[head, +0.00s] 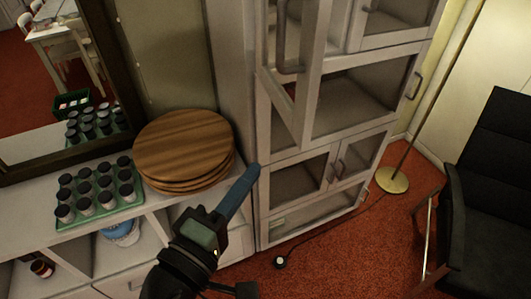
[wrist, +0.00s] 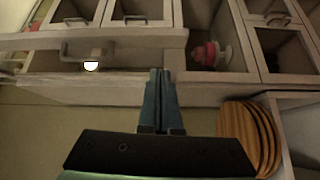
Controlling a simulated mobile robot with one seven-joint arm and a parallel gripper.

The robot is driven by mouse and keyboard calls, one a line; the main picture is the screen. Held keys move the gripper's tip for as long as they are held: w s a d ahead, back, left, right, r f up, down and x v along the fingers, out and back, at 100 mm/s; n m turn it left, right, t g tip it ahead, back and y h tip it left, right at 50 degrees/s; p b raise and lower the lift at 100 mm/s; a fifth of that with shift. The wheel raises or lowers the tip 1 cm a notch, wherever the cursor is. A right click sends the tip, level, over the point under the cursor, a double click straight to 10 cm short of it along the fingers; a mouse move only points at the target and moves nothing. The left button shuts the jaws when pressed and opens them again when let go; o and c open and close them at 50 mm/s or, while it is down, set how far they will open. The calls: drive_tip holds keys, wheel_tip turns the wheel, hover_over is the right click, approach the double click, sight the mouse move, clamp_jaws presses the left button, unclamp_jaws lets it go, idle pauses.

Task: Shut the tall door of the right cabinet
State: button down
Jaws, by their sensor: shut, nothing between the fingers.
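The right cabinet (head: 262,200) is a tall pale unit with glass-fronted doors. Its tall door (head: 303,95) stands open, swung out towards me, with the shelf space behind it exposed. The door's grey handle (head: 283,45) shows near the top of the head view. In the wrist view the door (wrist: 140,40) crosses the upper left with its handle (wrist: 72,50). My gripper (head: 254,168) has blue fingers and is shut and empty. It is below and left of the door in the head view, near the cabinet's front left edge. The fingertips also show in the wrist view (wrist: 159,72), and contact cannot be told.
Round wooden boards (head: 185,140) are stacked on the low sideboard left of my gripper. A green tray (head: 75,222) of jars is beside them. A lamp base (head: 392,180) and a black chair (head: 495,190) stand right. A cable with a plug (head: 280,262) lies on the red carpet.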

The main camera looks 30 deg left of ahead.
drive_tip(key=s+f+n, duration=0.1)
drive_tip(key=s, duration=0.1)
drive_tip(key=p, duration=0.4)
approach(299, 130)
drive_tip(key=w+a, duration=0.3)
drive_tip(key=shift+w+d+r+p, duration=0.15)
drive_tip(key=shift+w+d+p, duration=0.75)
drive_tip(key=shift+w+d, duration=0.55)
drive_tip(key=shift+d, duration=0.05)
drive_tip(key=shift+w+d, duration=0.1)
